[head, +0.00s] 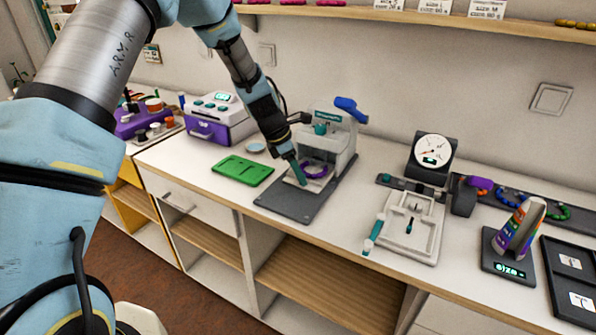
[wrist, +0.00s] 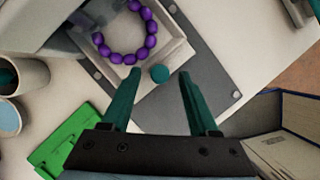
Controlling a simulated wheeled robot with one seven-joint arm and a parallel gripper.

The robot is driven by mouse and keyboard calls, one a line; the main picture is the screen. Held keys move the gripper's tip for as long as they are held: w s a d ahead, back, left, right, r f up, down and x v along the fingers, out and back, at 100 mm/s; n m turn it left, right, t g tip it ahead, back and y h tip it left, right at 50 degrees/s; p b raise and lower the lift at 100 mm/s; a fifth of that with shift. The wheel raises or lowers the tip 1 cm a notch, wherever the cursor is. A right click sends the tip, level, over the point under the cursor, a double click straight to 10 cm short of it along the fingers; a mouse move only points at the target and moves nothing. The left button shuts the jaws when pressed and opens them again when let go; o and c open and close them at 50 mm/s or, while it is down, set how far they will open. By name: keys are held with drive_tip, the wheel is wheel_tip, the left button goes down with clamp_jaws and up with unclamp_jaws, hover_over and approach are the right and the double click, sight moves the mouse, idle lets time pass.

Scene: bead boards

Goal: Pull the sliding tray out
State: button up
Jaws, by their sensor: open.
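The sliding tray (wrist: 178,54) is a pale, shallow tray at the foot of a white press-like machine (head: 338,131). It carries a ring of purple beads (wrist: 112,55), also seen in the head view (head: 314,171). A round teal knob (wrist: 159,73) is at the tray's front edge. My gripper (wrist: 160,74) is open, with its two teal fingers on either side of the knob in the wrist view. I cannot tell whether either finger touches it. In the head view my gripper (head: 299,176) reaches down at the tray's front, hiding the knob.
A dark grey base plate (head: 292,204) lies in front of the machine. A green board (head: 243,171) is to its left, beside a purple and white device (head: 215,120). A white fixture with a teal handle (head: 408,228) stands to the right. The counter's front edge is close.

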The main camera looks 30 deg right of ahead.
drive_tip(key=shift+c, duration=0.4)
clamp_jaws()
idle(0.9)
